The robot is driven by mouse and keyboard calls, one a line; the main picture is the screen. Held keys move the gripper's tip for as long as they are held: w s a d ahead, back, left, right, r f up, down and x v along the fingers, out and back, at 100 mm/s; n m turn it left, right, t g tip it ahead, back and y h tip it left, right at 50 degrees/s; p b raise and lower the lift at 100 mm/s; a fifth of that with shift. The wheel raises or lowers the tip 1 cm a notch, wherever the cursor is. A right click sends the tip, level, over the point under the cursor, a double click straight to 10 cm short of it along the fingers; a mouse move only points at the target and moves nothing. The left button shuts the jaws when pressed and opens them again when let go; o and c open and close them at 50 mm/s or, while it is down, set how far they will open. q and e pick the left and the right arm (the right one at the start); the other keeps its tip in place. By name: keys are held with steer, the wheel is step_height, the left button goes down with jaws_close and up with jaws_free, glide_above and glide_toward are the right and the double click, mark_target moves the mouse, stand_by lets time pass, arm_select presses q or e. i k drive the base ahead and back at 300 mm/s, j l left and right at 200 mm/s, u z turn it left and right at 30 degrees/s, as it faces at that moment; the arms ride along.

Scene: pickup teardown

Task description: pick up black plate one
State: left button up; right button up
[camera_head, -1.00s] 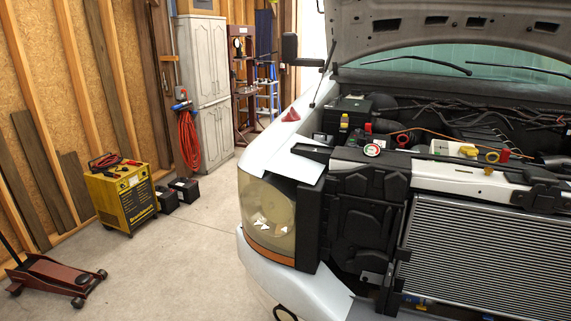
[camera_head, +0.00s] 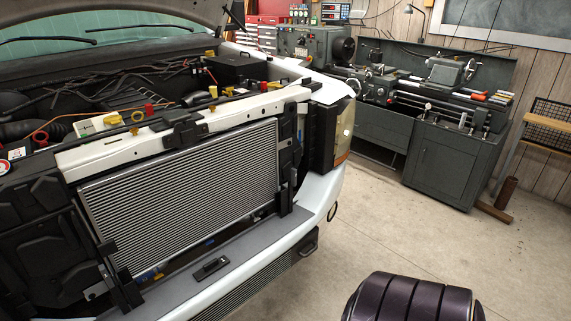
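I cannot tell for sure which part is black plate one. A small black plate-like piece (camera_head: 211,268) lies flat on the grey top of the front bumper, below the radiator (camera_head: 190,190). A black bracket (camera_head: 185,131) sits on the white crossbar above the radiator. Large black panels (camera_head: 40,230) stand left of the radiator, cut off by the picture edge.
The white pickup's open engine bay (camera_head: 110,95) fills the left. A headlight (camera_head: 342,135) marks its front corner. A grey-green lathe (camera_head: 440,110) stands along the back wall. A wooden-legged bench (camera_head: 535,130) is at far right. Concrete floor (camera_head: 400,235) between is clear.

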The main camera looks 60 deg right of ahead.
mark_target(213, 266)
steer(key=z, duration=1.2)
steer(key=i+j, duration=0.2)
steer(key=i, duration=0.2)
